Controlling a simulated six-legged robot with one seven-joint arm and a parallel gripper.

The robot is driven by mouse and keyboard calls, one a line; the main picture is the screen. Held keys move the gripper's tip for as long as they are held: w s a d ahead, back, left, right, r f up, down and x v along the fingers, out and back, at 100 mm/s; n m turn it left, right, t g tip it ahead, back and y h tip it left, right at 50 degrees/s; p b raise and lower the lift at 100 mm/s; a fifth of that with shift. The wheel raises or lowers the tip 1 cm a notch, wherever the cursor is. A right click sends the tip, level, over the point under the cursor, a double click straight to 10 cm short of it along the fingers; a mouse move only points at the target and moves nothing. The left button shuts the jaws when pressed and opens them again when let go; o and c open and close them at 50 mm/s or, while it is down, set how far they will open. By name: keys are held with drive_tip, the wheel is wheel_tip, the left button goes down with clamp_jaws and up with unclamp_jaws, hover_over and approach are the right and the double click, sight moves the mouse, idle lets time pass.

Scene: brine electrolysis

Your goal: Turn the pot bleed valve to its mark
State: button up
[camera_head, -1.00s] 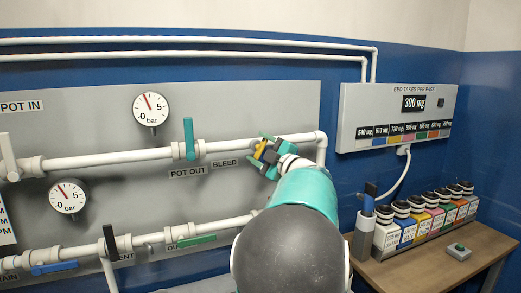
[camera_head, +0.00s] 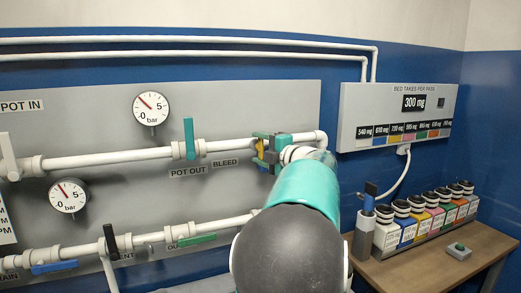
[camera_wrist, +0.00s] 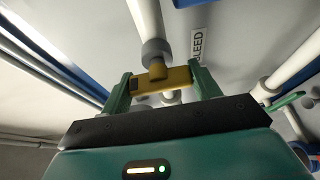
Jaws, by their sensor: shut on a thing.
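The pot bleed valve's yellow handle (camera_wrist: 178,77) spans the space between my gripper's two green fingers in the wrist view. It joins a grey collar on a white pipe (camera_wrist: 146,25). My gripper (camera_wrist: 163,84) is shut on this handle. In the head view the yellow handle (camera_head: 261,152) shows between the fingers of my gripper (camera_head: 267,150), near the right end of the upper pipe, and stands close to upright there. The BLEED label (camera_head: 225,163) is just left of it, and also shows in the wrist view (camera_wrist: 198,43). I cannot make out the valve's mark.
The upper gauge (camera_head: 151,108) and the green-handled POT OUT valve (camera_head: 189,139) are left of my gripper. A lower pipe (camera_head: 150,238) carries several more valves. At right are a display box (camera_head: 395,90) and a wooden table (camera_head: 405,265) with several bottles.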

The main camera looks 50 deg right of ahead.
drive_tip(key=o, duration=1)
drive_tip(key=s, duration=0.4)
drive_tip(key=s+a, duration=0.1)
drive_tip(key=s, duration=0.4)
drive_tip(key=s+a, duration=0.1)
drive_tip(key=s, duration=0.3)
drive_tip(key=shift+s, duration=0.35)
drive_tip(key=shift+w+r, duration=0.1)
